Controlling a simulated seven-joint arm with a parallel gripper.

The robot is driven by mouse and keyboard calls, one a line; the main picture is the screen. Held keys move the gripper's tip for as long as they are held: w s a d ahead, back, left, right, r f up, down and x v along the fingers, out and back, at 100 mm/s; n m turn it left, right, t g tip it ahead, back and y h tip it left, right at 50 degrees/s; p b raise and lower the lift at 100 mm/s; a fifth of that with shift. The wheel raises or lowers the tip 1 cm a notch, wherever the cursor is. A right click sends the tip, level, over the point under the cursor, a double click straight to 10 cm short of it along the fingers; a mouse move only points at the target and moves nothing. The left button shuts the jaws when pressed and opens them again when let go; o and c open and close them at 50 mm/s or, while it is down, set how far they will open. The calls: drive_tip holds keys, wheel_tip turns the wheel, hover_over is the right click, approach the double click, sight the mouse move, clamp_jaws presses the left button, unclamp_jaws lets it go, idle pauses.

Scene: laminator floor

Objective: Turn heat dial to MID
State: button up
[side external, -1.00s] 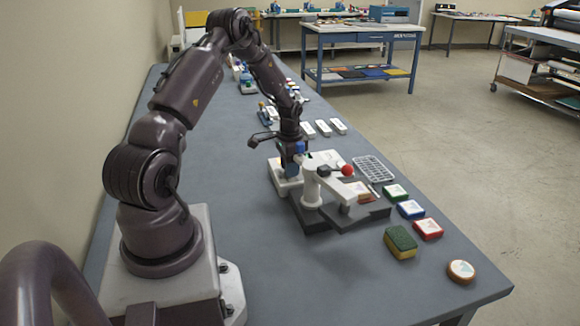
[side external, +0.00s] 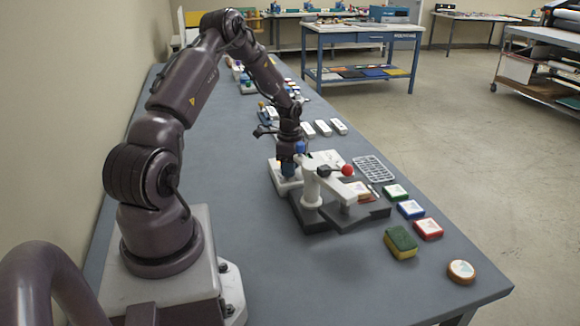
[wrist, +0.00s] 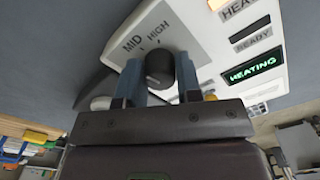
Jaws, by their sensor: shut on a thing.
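The heat dial (wrist: 159,68) is a dark round knob on a pale panel (wrist: 181,37) in the wrist view. The printed words MID (wrist: 132,43) and HIGH (wrist: 158,31) stand beyond it, each with a short tick. My gripper (wrist: 159,76) has one blue-grey finger on each side of the dial and is shut on it. I cannot tell exactly which mark the dial points at. In the side external view my gripper (side external: 289,171) is down at the white heater unit (side external: 286,187), and the dial is hidden there.
On the panel, a green HEATING sign (wrist: 254,68) is lit, beside a READY label (wrist: 254,41). A press with a red-knobbed lever (side external: 346,170) stands close to my gripper. A sponge (side external: 400,242) and several small colored pads lie to the right. The table's left side is clear.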

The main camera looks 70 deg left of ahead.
idle(0.4)
drive_tip(key=o, duration=0.9)
drive_tip(key=shift+o, duration=0.2)
wheel_tip(320, 180, up, 13)
